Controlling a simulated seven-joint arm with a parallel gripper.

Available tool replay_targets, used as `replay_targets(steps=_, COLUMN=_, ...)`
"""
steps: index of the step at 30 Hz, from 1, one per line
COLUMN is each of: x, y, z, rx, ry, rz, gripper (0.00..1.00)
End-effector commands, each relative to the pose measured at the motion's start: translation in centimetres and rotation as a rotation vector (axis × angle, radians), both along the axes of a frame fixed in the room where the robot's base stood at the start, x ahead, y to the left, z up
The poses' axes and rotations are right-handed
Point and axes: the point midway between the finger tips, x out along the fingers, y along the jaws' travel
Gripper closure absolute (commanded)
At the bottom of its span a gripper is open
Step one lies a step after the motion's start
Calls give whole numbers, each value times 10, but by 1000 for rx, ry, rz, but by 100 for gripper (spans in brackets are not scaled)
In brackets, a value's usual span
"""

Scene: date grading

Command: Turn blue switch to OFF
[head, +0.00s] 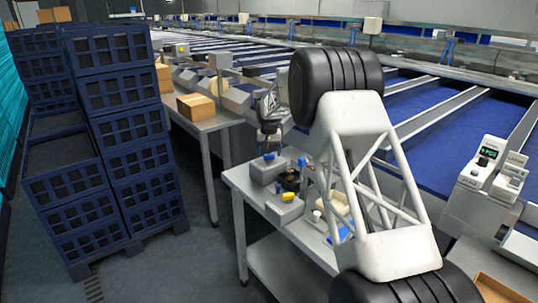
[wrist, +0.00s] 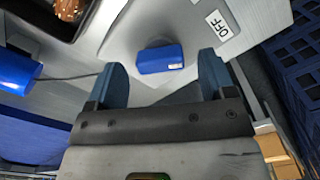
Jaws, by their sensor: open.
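The blue switch (wrist: 161,59) is a small blue block on a light grey housing in the wrist view. A white OFF label (wrist: 218,23) is on the housing to its upper right. My gripper (wrist: 160,66) is open, with one blue finger on each side of the switch in the picture; I cannot tell whether either touches it. In the head view my gripper (head: 268,145) points down just above a grey box (head: 266,172) on the workbench, where a small blue piece (head: 269,156) shows.
The workbench (head: 236,178) also holds a box with a yellow piece (head: 288,197) and a black round part (head: 289,178). Dark blue crates (head: 120,90) are stacked at left. A cardboard box (head: 196,106) sits on another table. Another blue part (wrist: 18,72) shows in the wrist view.

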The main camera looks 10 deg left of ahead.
Motion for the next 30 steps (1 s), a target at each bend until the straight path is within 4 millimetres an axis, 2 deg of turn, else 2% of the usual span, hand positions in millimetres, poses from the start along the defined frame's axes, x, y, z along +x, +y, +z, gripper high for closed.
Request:
replay_targets(steps=9, x=0, y=0, z=39, rx=0, ry=-2, rz=0, gripper=23)
replay_targets(steps=15, x=0, y=0, z=59, rx=0, ry=0, rz=0, gripper=23)
replay_targets(steps=21, x=0, y=0, z=66, rx=0, ry=0, rz=0, gripper=23)
replay_targets(steps=30, x=0, y=0, z=67, rx=0, ry=0, rz=0, gripper=23)
